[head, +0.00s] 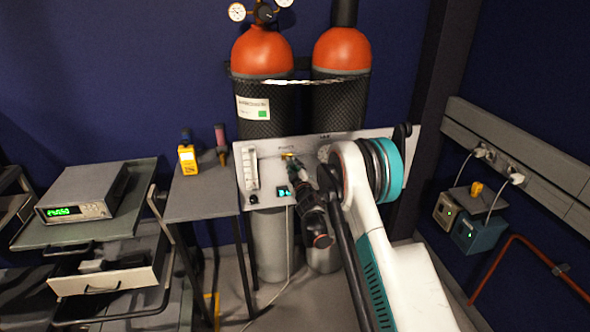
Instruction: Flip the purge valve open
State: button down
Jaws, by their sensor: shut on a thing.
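The purge valve appears as a small yellow part (290,156) on the white panel (268,160) in front of the gas cylinders. My gripper (291,164) reaches up to the panel with its fingertips at this yellow part. It is shut on it as far as the view shows. The valve handle is mostly hidden by the fingers, so its angle cannot be told. My white and teal arm covers the panel's right side.
The panel also bears a flow meter (250,170), a small lit display (283,191) and a partly hidden round gauge (323,152). Two orange-topped cylinders (262,52) stand behind, chained. A grey side table (203,196) and an instrument cart (85,232) stand left.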

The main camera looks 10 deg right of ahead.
jog(key=n, duration=0.3)
jog(key=r+n, duration=0.1)
jog(key=shift+d+n, duration=0.3)
jog(key=shift+n, duration=0.1)
jog(key=shift+r+n, duration=0.25)
jog(key=shift+n, duration=0.8)
jog(key=shift+r+n, duration=0.25)
jog(key=shift+n, duration=0.8)
jog(key=c, duration=1.6)
grip_release()
jog(key=shift+o, duration=0.2)
jog(key=shift+s, duration=0.15)
jog(key=s, duration=1.1)
jog(key=shift+s, duration=0.4)
